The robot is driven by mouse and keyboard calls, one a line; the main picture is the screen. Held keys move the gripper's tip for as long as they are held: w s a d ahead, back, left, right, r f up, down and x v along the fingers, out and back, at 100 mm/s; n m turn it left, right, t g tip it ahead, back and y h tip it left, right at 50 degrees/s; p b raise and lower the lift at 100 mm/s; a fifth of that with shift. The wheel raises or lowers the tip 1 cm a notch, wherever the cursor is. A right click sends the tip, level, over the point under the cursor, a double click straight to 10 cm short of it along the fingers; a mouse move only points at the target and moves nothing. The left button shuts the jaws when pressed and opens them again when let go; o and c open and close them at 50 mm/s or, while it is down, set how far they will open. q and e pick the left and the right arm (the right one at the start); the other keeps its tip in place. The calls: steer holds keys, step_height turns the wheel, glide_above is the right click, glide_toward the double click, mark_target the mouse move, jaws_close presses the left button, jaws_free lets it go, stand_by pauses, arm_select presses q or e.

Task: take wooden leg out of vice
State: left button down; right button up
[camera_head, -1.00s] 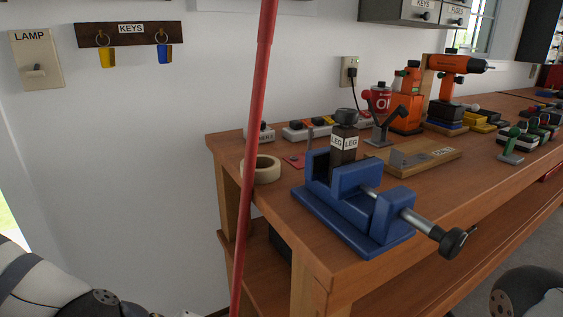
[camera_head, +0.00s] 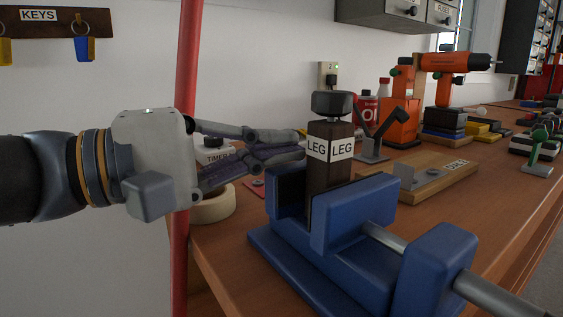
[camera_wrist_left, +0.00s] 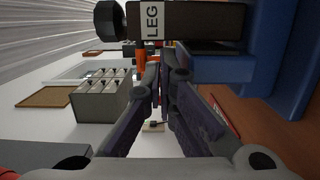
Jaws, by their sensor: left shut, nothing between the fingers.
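The dark wooden leg (camera_head: 322,185), with white LEG labels and a dark knob on top, stands upright between the jaws of the blue vice (camera_head: 360,220) on the bench. My left gripper (camera_head: 300,145) comes in from the left, with its fingers pointing at the leg's upper part. The fingers are shut and empty. Their tips end close to the leg's left side; I cannot tell whether they touch it. In the left wrist view the leg (camera_wrist_left: 205,22) lies across the top, beside the fingers (camera_wrist_left: 162,65), and the vice (camera_wrist_left: 295,60) shows at right. My right gripper is not in view.
A red pole (camera_head: 188,70) stands upright behind my left arm. A roll of tape (camera_head: 213,208) and a timer box (camera_head: 212,148) are close under and behind the gripper.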

arm_select(q)
steer(key=shift+w+d, duration=0.25)
steer(key=shift+d, duration=0.2)
steer(key=shift+s+d+b, duration=0.55)
steer(key=shift+s, duration=0.05)
